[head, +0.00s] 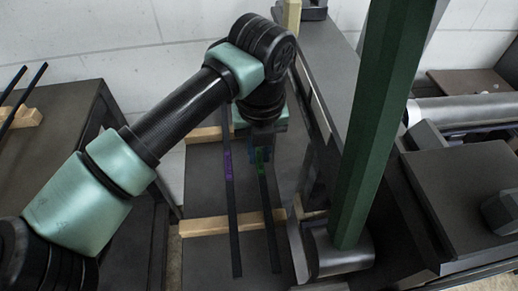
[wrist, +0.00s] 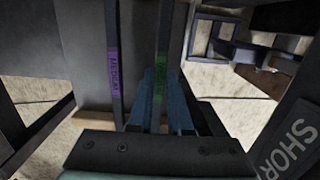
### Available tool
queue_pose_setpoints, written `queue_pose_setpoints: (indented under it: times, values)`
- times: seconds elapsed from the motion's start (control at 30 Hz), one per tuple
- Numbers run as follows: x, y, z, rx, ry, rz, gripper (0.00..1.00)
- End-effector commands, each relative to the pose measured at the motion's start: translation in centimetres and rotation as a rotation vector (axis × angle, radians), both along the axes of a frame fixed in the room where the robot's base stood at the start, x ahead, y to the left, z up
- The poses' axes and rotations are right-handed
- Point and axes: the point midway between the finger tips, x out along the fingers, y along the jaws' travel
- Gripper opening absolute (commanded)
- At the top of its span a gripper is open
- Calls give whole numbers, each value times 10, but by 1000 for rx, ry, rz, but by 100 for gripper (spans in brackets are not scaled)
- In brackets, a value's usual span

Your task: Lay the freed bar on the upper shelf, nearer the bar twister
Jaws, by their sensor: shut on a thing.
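My gripper (head: 262,152) points down over a dark shelf (head: 203,181). It is shut on a thin black bar with a green label (head: 263,171); the bar also shows between the blue fingers in the wrist view (wrist: 160,84). A second black bar with a purple label (head: 228,166) lies to its left, roughly parallel. The purple label reads "MEDIUM" in the wrist view (wrist: 114,72). Both bars cross above a pale wooden strip (head: 205,226); I cannot tell whether the held bar touches it. I cannot tell which machine is the bar twister.
A thick green post (head: 372,120) stands just right of the held bar, on a grey metal base (head: 338,257). A dark table at left (head: 62,125) holds more thin bars on a wooden block (head: 27,117). A grey cylinder machine (head: 465,110) lies at far right.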

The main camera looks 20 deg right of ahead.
Motion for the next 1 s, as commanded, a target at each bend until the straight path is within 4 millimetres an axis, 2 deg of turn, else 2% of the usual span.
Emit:
queue_pose_setpoints:
  times: [0.43,0.47,0.63,0.87,1.0]
  values:
    - [0,0,-4,-2,-2,0,0]
    - [1,0,-4,-2,-2,0,23]
    - [0,0,-4,-2,-2,0,52]
    - [0,0,-6,1,2,0,52]
    - [0,0,0,0,1,0,52]
